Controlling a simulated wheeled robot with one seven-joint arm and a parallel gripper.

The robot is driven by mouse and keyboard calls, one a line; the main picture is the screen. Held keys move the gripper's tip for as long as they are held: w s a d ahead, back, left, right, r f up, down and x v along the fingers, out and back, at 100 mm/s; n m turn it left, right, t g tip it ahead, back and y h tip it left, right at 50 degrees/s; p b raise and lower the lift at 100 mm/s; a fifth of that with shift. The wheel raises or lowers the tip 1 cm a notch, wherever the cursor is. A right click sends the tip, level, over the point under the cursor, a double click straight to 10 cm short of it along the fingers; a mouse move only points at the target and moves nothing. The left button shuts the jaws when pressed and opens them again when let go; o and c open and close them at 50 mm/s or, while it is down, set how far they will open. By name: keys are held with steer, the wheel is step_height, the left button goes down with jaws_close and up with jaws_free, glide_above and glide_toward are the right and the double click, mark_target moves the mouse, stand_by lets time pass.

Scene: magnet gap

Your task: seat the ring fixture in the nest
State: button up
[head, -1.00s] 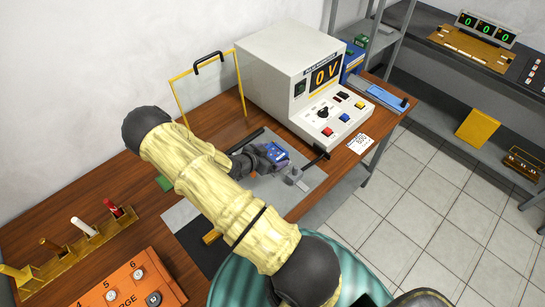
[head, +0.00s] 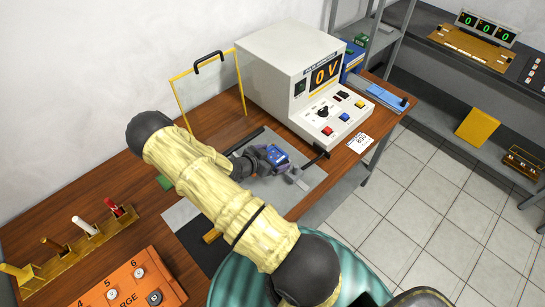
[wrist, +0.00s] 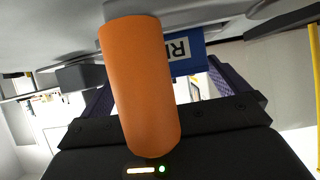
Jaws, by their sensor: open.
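In the head view my gripper (head: 268,158) is low over the grey plate on the bench, in front of the white supply unit. A small blue part (head: 277,153) is at its fingers, and a grey forked metal piece (head: 297,178) sticks out just beyond. In the wrist view a blue block with an inverted label reading "RI" (wrist: 185,58) lies between my dark fingers, partly hidden by a large orange cylinder (wrist: 140,85). The jaws are open. I cannot tell for sure which part is the ring fixture, and the nest is not clearly seen.
The supply unit (head: 290,72) reads 0 V. A yellow frame (head: 207,88) stands behind my arm. A rack with coloured rods (head: 75,245) and an orange box (head: 130,285) are at the left. Black bars flank the grey plate (head: 305,192).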

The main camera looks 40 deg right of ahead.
steer(key=b+v, duration=0.2)
steer(key=v, duration=1)
steer(key=w+a+r+n+t+y, duration=0.2)
steer(key=a+r+n+t+y, duration=0.1)
steer(key=a+r+n+y, duration=0.6)
steer(key=s+a+r+n+g+y, duration=0.2)
steer(key=s+r+n, duration=0.5)
steer(key=s, duration=0.5)
step_height(320, 180, up, 2)
steer(key=shift+s+a+r+y, duration=0.2)
steer(key=shift+s+a+y, duration=0.2)
steer(key=shift+a+y, duration=0.15)
